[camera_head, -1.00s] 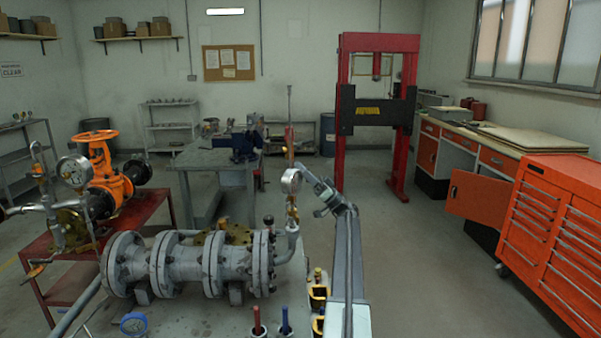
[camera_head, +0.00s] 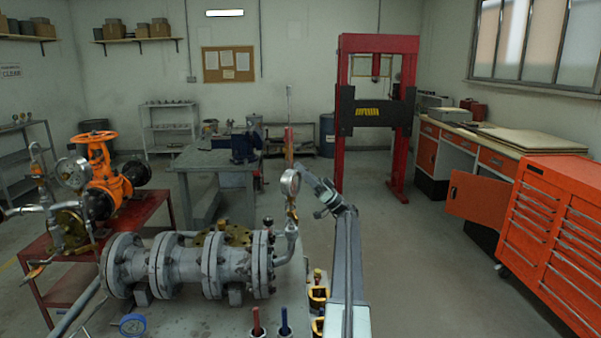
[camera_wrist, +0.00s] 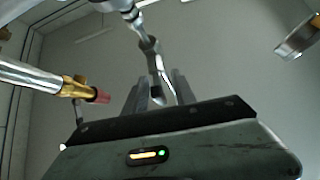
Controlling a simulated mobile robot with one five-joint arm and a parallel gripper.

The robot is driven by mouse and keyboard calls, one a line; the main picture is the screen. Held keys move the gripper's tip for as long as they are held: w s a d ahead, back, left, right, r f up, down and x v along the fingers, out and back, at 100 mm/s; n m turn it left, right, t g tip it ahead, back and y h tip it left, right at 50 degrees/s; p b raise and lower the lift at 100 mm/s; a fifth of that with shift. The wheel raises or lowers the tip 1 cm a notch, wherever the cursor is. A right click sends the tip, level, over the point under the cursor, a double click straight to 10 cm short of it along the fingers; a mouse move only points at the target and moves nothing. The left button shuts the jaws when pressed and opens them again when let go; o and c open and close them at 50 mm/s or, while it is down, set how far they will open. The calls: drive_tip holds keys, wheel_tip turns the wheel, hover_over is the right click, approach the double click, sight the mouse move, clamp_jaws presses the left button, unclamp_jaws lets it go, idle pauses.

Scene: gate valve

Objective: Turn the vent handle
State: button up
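My gripper (camera_wrist: 158,92) shows in the wrist view as two grey fingers standing apart beyond my dark palm. A slim metal lever (camera_wrist: 153,62), which looks like the vent handle, hangs from a pale fitting above. Its lower end reaches between the fingers; whether they touch it I cannot tell. In the head view my gripper (camera_head: 309,180) is just right of the round pressure gauge (camera_head: 289,183), above a brass fitting (camera_head: 291,212) on the pipe's upturned end. The handle is too small to make out there.
A grey flanged pipe (camera_head: 185,268) lies on the bench in front. Red and blue tool handles and yellow-black holders (camera_head: 318,295) stand near my arm. In the wrist view, a metal rod with a brass, red-tipped end (camera_wrist: 75,88) is close on the left.

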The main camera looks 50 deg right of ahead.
drive_tip(key=b+v, duration=0.5)
drive_tip(key=v, duration=0.2)
drive_tip(key=shift+s+f, duration=0.15)
drive_tip(key=shift+f, duration=0.05)
drive_tip(key=shift+d, duration=0.15)
